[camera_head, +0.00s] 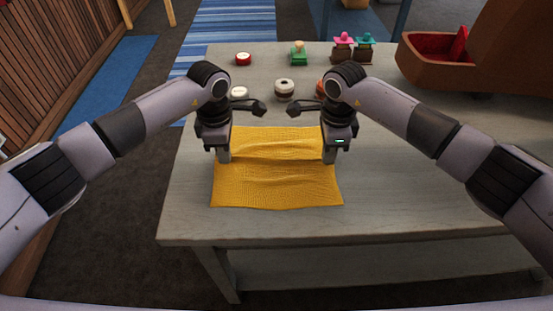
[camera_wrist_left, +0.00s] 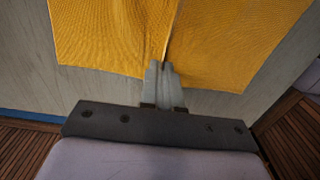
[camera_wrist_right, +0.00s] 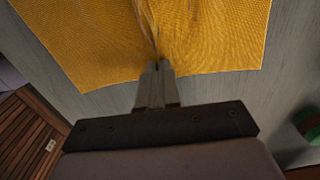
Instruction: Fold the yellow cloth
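The yellow cloth (camera_head: 275,187) lies on the grey table, with a raised crease running across it between my two grippers. My left gripper (camera_head: 224,158) points down at its left edge. In the left wrist view, its fingers (camera_wrist_left: 163,68) are together on the cloth (camera_wrist_left: 110,35), which is pinched up into a ridge there. My right gripper (camera_head: 329,157) is at the right edge. In the right wrist view, its fingers (camera_wrist_right: 157,68) are also closed on the cloth (camera_wrist_right: 215,35) at a gathered fold. The cloth inside the fingertips is hidden.
Small round items stand behind the cloth, including a dark-and-white one (camera_head: 284,89) and a red-and-white one (camera_head: 243,59). A green stamp-like item (camera_head: 298,56), pink-topped (camera_head: 342,48) and teal-topped (camera_head: 364,48) figures and a brown case (camera_head: 430,66) are farther back. The table (camera_head: 400,215) is clear at the front right.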

